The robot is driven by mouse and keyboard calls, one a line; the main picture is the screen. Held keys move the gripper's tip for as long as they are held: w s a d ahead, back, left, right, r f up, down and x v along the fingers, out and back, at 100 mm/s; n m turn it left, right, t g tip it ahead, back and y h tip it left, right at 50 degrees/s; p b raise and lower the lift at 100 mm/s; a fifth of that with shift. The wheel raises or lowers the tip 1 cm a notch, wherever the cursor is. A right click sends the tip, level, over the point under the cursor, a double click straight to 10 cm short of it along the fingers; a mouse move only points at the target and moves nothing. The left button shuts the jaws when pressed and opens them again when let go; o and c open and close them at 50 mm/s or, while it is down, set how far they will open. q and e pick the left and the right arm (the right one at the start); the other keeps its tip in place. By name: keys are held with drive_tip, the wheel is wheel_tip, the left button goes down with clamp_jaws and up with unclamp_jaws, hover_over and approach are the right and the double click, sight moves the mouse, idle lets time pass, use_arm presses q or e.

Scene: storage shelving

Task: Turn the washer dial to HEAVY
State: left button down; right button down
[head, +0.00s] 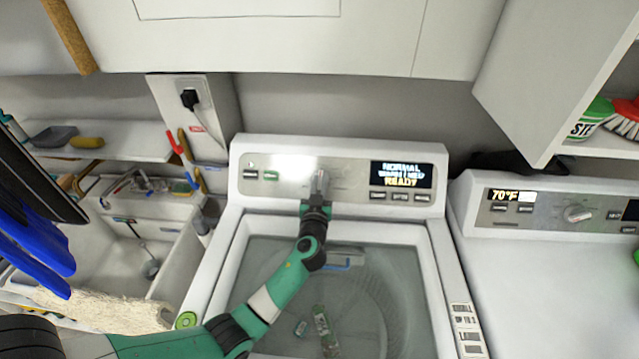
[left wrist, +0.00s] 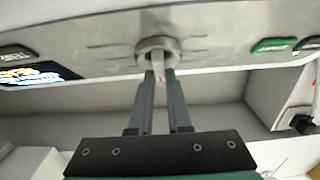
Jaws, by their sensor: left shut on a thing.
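The washer (head: 240,150) stands in the middle of the head view with a silver control panel along its back. Its display (head: 402,175) reads NORMAL on the top line and READY on the bottom line. My left gripper (head: 318,186) reaches over the washer to the panel. In the left wrist view the round silver dial (left wrist: 158,45) is straight ahead, and the fingers of my left gripper (left wrist: 160,76) are shut on its raised grip. The fingers hide most of the dial in the head view. I cannot read its markings. My right gripper is not in view.
A second machine (head: 560,260) with its own dial (head: 578,214) stands at the right. A sink (head: 90,250) is at the left. White cabinets (head: 270,45) hang above the washer. The washer lid is clear, with small items (head: 322,325) visible at its lower part.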

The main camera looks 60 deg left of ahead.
use_arm(q)
drive_tip(key=shift+s+a+r+m+t+h+p, duration=0.1)
drive_tip(key=shift+m+t+h+p, duration=0.1)
drive_tip(key=shift+m+t+p, duration=0.25)
drive_tip(key=shift+r+m+t+h+p, duration=0.1)
drive_tip(key=shift+m+t+h+p, duration=0.2)
drive_tip(key=shift+m, duration=0.35)
drive_tip(key=m+t+h+p, duration=0.1)
drive_tip(key=m+h+p, duration=0.1)
drive_tip(key=m+p, duration=0.1)
drive_tip(key=m+t+h+p, duration=0.1)
drive_tip(key=m+h+p, duration=0.1)
drive_tip(key=m+p, duration=0.2)
drive_tip(key=shift+s+a+r+t+p, duration=0.15)
drive_tip(key=shift+t+p, duration=0.2)
drive_tip(key=shift+p, duration=0.85)
drive_tip(key=shift+f+m+h+p, duration=0.3)
drive_tip(key=shift+m+h+p, duration=0.35)
drive_tip(key=shift+p, duration=0.25)
drive_tip(key=c, duration=0.9)
unclamp_jaws()
drive_tip(key=shift+o, duration=0.2)
